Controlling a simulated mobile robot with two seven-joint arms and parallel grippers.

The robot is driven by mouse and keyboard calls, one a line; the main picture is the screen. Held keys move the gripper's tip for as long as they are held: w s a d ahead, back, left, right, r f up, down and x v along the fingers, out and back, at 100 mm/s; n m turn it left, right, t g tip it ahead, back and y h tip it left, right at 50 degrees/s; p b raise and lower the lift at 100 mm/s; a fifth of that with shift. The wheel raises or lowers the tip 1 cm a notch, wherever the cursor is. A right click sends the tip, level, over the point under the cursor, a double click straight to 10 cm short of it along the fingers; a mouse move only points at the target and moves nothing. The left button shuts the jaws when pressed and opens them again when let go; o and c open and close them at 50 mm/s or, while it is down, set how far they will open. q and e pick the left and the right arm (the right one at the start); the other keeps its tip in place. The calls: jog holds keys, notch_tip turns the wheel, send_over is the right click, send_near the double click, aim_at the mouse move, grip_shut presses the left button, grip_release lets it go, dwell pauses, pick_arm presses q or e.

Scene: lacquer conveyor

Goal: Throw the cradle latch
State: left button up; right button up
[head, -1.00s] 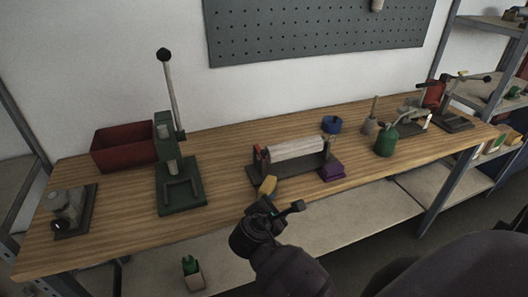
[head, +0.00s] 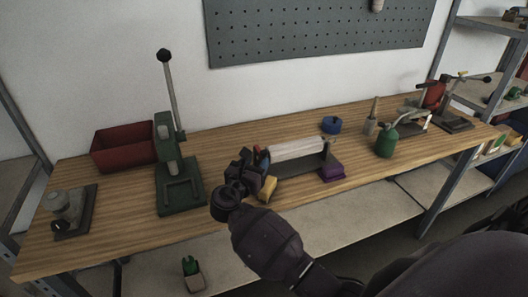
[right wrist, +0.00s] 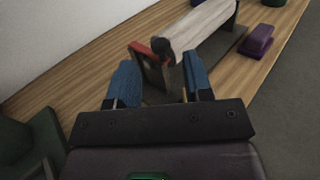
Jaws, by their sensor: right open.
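The cradle is a dark base (head: 292,168) carrying a long pale roller (head: 297,149), on the bench's front middle. At its left end stands the latch, a red lever (right wrist: 140,49) with a dark round knob (right wrist: 161,46), seen in the right wrist view. In the head view my gripper mostly hides that end. My right gripper (head: 256,162) is open. In the right wrist view its two blue fingers (right wrist: 160,66) stand on either side of the latch end, with no clear contact. My left gripper is not in view.
A blue ring (head: 331,125) and green can (head: 387,142) are right.

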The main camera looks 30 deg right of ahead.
aim_at(262, 154)
jog(key=shift+x, duration=3)
jog(key=shift+a, duration=0.1)
grip_shut()
